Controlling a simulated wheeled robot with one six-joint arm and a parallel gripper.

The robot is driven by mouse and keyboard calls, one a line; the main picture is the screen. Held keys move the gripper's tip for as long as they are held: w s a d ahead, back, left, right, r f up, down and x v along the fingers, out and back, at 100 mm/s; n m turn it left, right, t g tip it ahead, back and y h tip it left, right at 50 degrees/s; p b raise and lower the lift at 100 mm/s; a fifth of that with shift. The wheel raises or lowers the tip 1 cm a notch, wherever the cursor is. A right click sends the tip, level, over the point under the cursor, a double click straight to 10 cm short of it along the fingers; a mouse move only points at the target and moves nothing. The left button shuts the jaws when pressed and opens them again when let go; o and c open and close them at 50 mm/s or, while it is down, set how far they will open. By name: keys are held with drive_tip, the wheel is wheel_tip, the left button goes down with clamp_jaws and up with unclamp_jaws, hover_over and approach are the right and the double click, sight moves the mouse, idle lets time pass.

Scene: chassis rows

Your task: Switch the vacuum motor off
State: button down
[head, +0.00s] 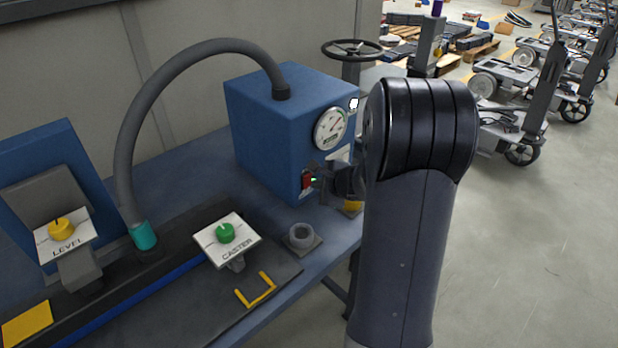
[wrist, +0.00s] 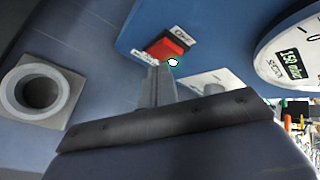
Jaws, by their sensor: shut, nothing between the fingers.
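The vacuum motor unit is a blue box (head: 265,140) on the bench, with a round dial gauge (head: 332,128) on its front. A red switch (head: 306,181) sits low on that front face; in the wrist view it is a red rocker (wrist: 165,47) on a white plate with lettering too small to read surely. A small bright spot with a green edge shows beside it in the wrist view. My gripper (head: 318,181) is shut and empty, its tips (wrist: 160,68) right at the switch's lower edge. Whether they touch it, I cannot tell. The tips partly cover the switch plate.
A grey hose (head: 128,130) arcs from the box top to a teal fitting (head: 143,236). A green CASTER knob (head: 225,233), a yellow LEVEL knob (head: 61,228) and a grey ring socket (head: 300,237) stand nearby. A handwheel (head: 352,49) is behind the box.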

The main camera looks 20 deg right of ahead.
drive_tip(key=shift+w, duration=0.1)
idle(0.4)
drive_tip(key=shift+w+a+r, duration=0.1)
drive_tip(key=shift+w, duration=0.2)
drive_tip(key=shift+w+a, duration=0.15)
drive_tip(key=shift+w, duration=0.15)
idle(0.6)
drive_tip(key=shift+s+d+b, duration=0.25)
drive_tip(key=shift+s+b, duration=0.3)
drive_tip(key=shift+s, duration=0.15)
drive_tip(key=shift+s, duration=0.1)
drive_tip(key=s, duration=0.1)
drive_tip(key=s+d+b, duration=0.1)
drive_tip(key=s, duration=0.1)
drive_tip(key=s+b, duration=0.1)
drive_tip(key=shift+s+d+f, duration=0.25)
drive_tip(key=shift+d+f, duration=0.1)
drive_tip(key=shift+d, duration=0.05)
